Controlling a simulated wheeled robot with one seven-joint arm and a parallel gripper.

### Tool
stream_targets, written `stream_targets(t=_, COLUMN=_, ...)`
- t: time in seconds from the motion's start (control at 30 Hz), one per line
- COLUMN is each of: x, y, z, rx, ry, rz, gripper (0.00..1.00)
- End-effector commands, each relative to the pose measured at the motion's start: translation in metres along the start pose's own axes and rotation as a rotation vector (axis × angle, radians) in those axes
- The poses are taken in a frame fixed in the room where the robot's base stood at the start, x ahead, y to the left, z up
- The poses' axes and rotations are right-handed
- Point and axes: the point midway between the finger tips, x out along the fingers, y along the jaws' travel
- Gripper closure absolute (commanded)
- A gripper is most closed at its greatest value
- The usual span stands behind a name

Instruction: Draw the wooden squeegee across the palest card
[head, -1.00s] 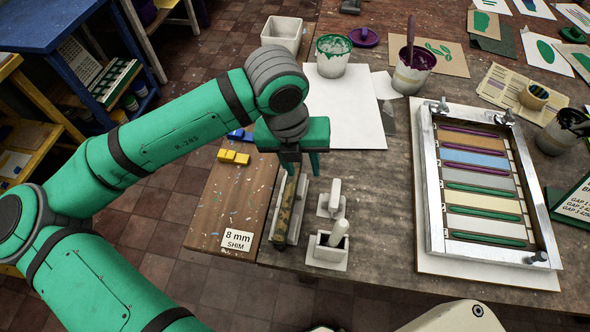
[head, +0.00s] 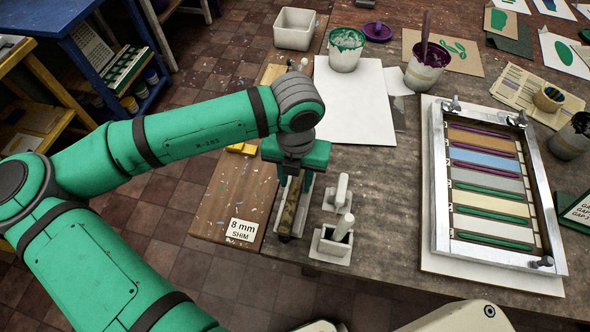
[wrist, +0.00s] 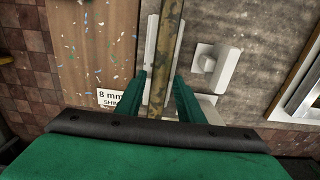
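A long squeegee with a mottled brown, wood-like handle (head: 291,206) lies in a pale holder at the table's left part; it also shows in the wrist view (wrist: 165,45). My gripper (wrist: 160,80) is over it, with one green finger on each side of the handle and visible gaps between. In the head view my gripper (head: 297,170) hides the handle's far end. The metal frame (head: 438,190) at right holds several coloured strips. The palest card (head: 490,227) is the off-white strip near its front end, between green bars.
Two white-handled tools (head: 340,190) stand in pale holders just right of the squeegee. An "8 mm shim" label (head: 242,230) lies to the left. Paint pots (head: 346,50) and a white sheet (head: 355,110) are behind. Bare table lies between the holders and the frame.

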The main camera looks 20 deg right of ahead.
Motion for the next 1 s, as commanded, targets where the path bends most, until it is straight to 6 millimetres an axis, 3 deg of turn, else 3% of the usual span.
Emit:
stream_targets(t=0.13, x=0.017, y=0.0, z=0.0, rx=-0.001, ry=0.001, rz=0.001, gripper=0.66)
stream_targets(t=0.3, x=0.016, y=0.0, z=0.0, rx=0.0, ry=-0.001, rz=0.0, gripper=1.0)
stream_targets(t=0.33, x=0.016, y=0.0, z=0.0, rx=0.0, ry=-0.001, rz=0.0, gripper=1.0)
stream_targets(t=0.37, x=0.016, y=0.0, z=0.0, rx=0.0, ry=-0.001, rz=0.0, gripper=0.81)
stream_targets(t=0.43, x=0.015, y=0.0, z=0.0, rx=0.0, ry=-0.001, rz=0.0, gripper=0.98)
stream_targets(t=0.47, x=0.015, y=0.0, z=0.0, rx=0.0, ry=-0.001, rz=0.0, gripper=1.0)
stream_targets(t=0.67, x=0.011, y=0.0, z=0.001, rx=-0.001, ry=-0.001, rz=0.0, gripper=1.0)
stream_targets(t=1.0, x=-0.012, y=0.0, z=0.001, rx=0.0, ry=-0.003, rz=0.0, gripper=1.0)
